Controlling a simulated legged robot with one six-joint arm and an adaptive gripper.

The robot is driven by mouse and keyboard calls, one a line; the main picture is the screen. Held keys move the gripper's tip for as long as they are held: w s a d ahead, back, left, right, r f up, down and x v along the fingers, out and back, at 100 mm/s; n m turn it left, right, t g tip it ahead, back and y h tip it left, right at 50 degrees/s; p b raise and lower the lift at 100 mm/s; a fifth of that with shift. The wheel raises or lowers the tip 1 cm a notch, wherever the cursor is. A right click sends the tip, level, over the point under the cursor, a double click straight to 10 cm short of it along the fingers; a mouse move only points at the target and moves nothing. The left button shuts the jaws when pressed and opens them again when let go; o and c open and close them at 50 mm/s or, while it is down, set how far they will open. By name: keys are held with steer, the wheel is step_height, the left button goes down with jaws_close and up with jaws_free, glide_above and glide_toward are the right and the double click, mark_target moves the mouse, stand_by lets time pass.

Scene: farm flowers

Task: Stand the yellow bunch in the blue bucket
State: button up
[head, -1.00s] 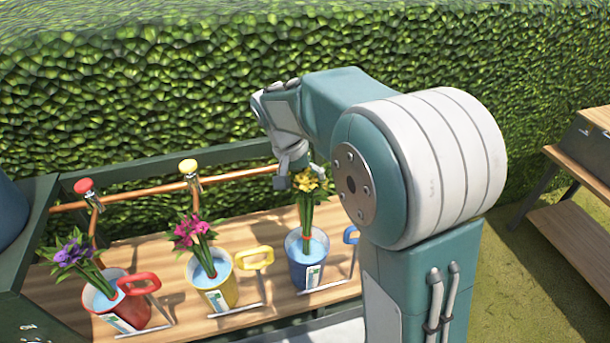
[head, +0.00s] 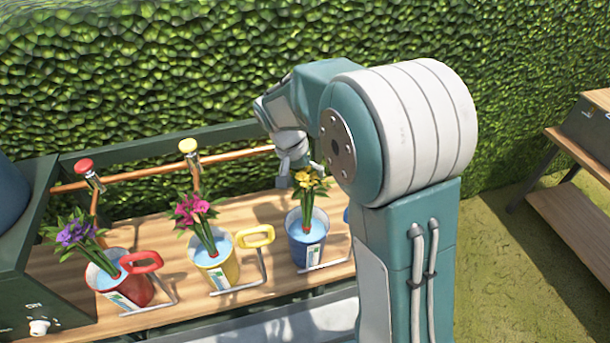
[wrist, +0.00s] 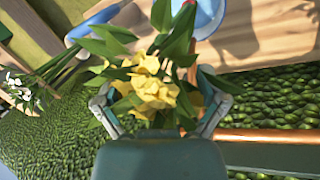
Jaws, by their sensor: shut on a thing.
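The yellow bunch (head: 308,182) is upright, with its yellow heads on top and its green stems down inside the blue bucket (head: 306,252). My gripper (head: 288,172) is at the bunch's upper left in the head view. In the wrist view the yellow flowers (wrist: 155,90) sit between my two fingers, which are shut on the bunch. The blue bucket's rim (wrist: 222,12) is at the top edge there, partly behind leaves.
A yellow bucket (head: 216,270) with pink flowers and a red bucket (head: 125,290) with purple flowers stand to the left on the wooden bench (head: 185,312). A copper pipe (head: 235,156) runs behind them. White flowers (wrist: 17,88) lean at the wrist view's left.

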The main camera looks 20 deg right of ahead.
steer(key=o, duration=1)
steer(key=v, duration=1.2)
steer(key=s+d+n+t+y, duration=0.1)
steer(key=s+t, duration=0.1)
steer(key=s, duration=0.5)
steer(key=s+d+r+n+t+y, duration=0.1)
steer(key=s+n+t, duration=0.1)
steer(key=s, duration=0.6)
steer(key=s+d+n+t+y, duration=0.1)
steer(key=s+t, duration=0.2)
steer(key=s, duration=0.4)
steer(key=shift+s+d+r+n, duration=0.2)
steer(key=shift+s+d+n, duration=0.1)
